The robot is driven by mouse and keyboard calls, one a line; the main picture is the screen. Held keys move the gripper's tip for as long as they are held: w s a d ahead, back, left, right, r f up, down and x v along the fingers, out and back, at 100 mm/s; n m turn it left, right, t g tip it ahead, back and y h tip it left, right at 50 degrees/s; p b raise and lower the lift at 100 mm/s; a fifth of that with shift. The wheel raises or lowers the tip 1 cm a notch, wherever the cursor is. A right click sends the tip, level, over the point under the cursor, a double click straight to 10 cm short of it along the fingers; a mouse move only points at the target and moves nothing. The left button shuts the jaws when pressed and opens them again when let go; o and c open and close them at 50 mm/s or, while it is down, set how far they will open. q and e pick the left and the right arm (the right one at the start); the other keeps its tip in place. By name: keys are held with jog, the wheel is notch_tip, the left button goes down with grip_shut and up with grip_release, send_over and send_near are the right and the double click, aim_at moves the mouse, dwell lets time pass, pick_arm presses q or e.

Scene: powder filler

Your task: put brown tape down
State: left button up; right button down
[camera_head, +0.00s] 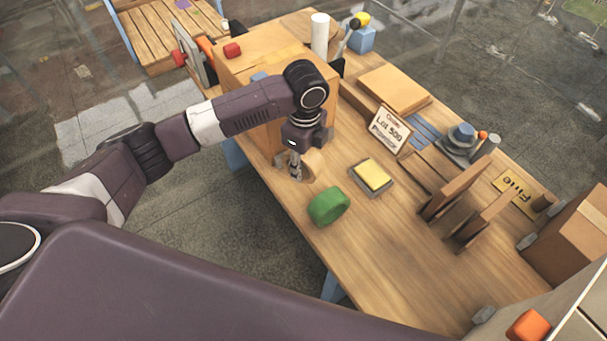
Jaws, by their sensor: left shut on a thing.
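The brown tape (312,165) is a tan roll, partly hidden behind the fingers of my left gripper (297,173). My left gripper points down and is shut on the brown tape near the front left edge of the wooden table (395,262). I cannot tell whether the tape touches the table top. My right gripper is not in view.
A yellow sponge on a grey tray (372,177) lies right of the green roll. A large cardboard box (262,62) stands behind my left gripper. Wooden uprights (457,190), a sign (390,130) and another box (572,237) stand to the right. The table's front middle is clear.

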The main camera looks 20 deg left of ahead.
aim_at(303, 186)
pick_arm(q)
jog(key=shift+f, duration=0.7)
notch_tip(303, 186, down, 4)
jog(key=shift+r+p, duration=0.25)
jog(key=shift+p, duration=0.05)
jog(key=shift+f, duration=0.25)
jog(key=shift+f, duration=0.15)
jog(key=o, duration=1.1)
